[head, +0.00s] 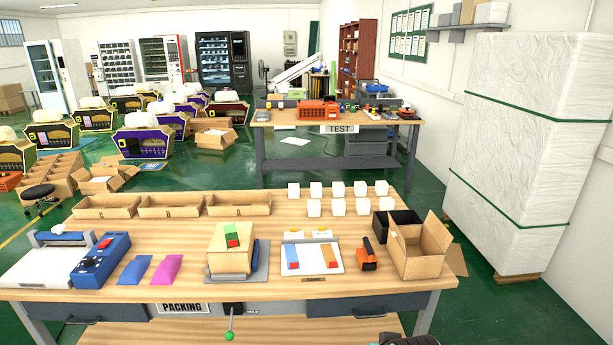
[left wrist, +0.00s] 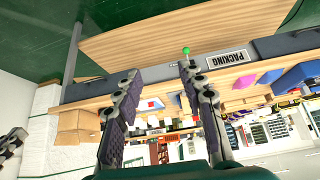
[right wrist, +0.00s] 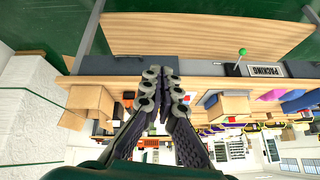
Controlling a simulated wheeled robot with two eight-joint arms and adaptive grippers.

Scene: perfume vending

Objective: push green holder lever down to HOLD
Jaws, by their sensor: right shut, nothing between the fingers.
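The green-knobbed holder lever (head: 229,336) is on the packing table's front edge, right of the PACKING sign. Its thin rod hangs down from a black mount (head: 233,309). The knob also shows in the left wrist view (left wrist: 186,50), just beyond one fingertip, and in the right wrist view (right wrist: 243,51), right of the fingers. My left gripper (left wrist: 158,72) is open and empty, its fingers spread toward the table front. My right gripper (right wrist: 160,71) is shut with nothing in it, left of the lever in its view. Neither gripper visibly touches the lever.
On the packing table (head: 120,212) stand a cardboard box on a grey stand (head: 231,254), a white tray (head: 312,255), an orange tool (head: 368,254) and an open carton (head: 418,250). Drawers flank the lever (head: 340,309). A lower wooden shelf (head: 330,330) lies below it.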

